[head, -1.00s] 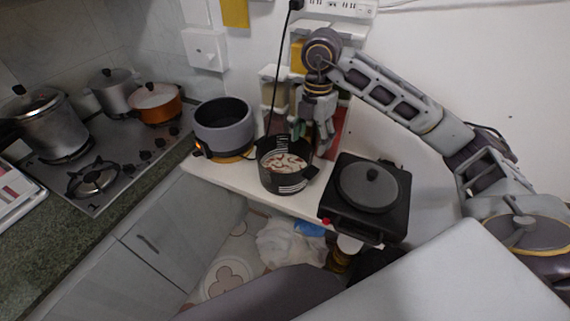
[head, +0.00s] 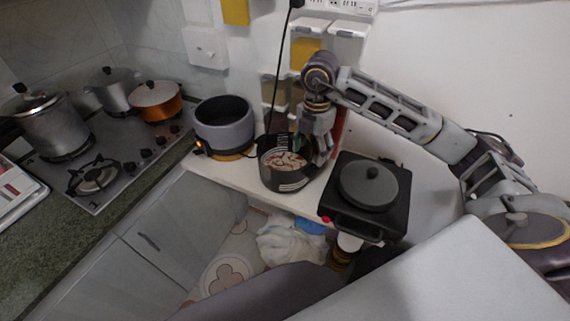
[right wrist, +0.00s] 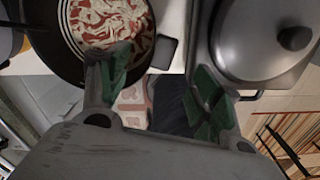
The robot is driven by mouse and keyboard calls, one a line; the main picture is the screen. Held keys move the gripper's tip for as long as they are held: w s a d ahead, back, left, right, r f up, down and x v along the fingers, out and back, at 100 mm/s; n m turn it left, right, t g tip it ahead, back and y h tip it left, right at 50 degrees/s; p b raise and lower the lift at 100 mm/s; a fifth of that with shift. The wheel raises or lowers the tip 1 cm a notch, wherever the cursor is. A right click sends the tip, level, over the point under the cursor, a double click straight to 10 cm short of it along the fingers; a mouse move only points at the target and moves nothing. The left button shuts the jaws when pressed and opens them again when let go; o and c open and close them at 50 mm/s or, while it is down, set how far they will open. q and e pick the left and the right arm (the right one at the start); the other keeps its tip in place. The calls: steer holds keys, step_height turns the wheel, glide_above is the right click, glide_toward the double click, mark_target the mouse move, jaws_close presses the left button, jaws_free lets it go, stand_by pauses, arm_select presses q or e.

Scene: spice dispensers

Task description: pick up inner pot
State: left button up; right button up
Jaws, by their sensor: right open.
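The inner pot (head: 287,182) is a dark round pot with striped sides and reddish and pale food in it. It stands upright on the white shelf, between the grey cooker and the black appliance. My right gripper (head: 318,152) is at its right rim, fingers pointing down. The right wrist view shows the pot (right wrist: 72,45) at upper left, with a dark tab handle (right wrist: 165,53) on its side. My right gripper (right wrist: 165,85) is open there, one green-padded finger overlapping the pot's rim and the other near the lidded appliance. Contact cannot be told. My left gripper is out of view.
The grey open cooker (head: 225,126) stands left of the pot. The black lidded appliance (head: 370,188) stands close on the right. Spice dispensers (head: 305,48) hang on the wall behind. A black cord (head: 281,70) hangs behind the pot. The white shelf (head: 212,167) has little free room.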

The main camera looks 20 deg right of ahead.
mark_target(310, 168)
steer(key=shift+f, duration=1.75)
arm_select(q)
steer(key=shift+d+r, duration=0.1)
arm_select(e)
steer(key=shift+f, duration=0.2)
steer(key=shift+f, duration=0.6)
step_height(310, 168, down, 3)
steer(key=shift+d+r+p, duration=0.15)
steer(key=shift+p, duration=0.35)
steer(key=shift+f, duration=0.5)
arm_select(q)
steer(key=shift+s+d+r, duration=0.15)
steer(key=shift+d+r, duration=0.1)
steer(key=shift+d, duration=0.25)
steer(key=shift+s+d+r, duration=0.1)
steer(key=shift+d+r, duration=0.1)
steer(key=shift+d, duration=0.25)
